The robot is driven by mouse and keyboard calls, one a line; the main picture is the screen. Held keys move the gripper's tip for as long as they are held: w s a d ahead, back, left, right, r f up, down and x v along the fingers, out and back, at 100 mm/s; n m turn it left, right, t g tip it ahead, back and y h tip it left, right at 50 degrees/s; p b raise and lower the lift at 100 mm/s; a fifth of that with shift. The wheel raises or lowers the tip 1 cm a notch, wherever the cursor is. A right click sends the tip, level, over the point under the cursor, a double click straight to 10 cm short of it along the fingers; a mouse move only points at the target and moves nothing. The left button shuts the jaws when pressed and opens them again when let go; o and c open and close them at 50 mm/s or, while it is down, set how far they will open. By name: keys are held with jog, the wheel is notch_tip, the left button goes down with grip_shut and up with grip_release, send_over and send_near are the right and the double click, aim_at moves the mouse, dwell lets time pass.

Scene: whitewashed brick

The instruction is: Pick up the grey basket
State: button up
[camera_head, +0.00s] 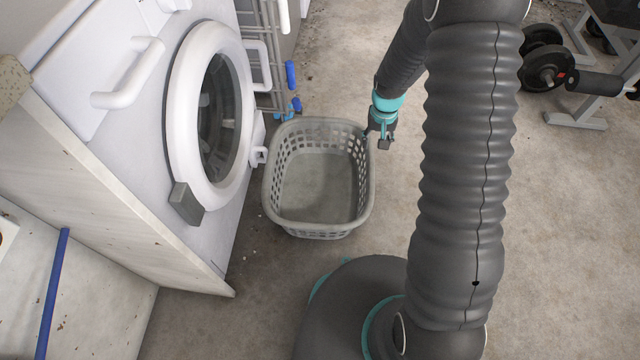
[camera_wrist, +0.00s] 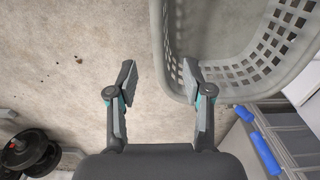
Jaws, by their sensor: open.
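The grey basket (camera_head: 318,228) stands upright and empty on the floor in the head view, in front of the washing machine. My gripper (camera_head: 382,142) is at its right rim, near the far right corner. In the wrist view my gripper (camera_wrist: 158,75) is open, with nothing held between its fingers. The basket (camera_wrist: 157,30) fills the upper right there. One finger overlaps the basket's near wall and the other is over bare floor outside it. I cannot tell whether a finger touches the rim.
Dumbbells (camera_head: 545,68) and a weight bench (camera_head: 590,105) are at the far right. Floor right of the basket is clear.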

aim_at(368, 174)
notch_tip(368, 174, down, 12)
jog(key=shift+a+f+b, duration=0.1)
jog(key=shift+a+b, duration=0.05)
jog(key=shift+b, duration=0.3)
jog(key=shift+s+f, duration=0.1)
jog(key=shift+f, duration=2.55)
grip_shut()
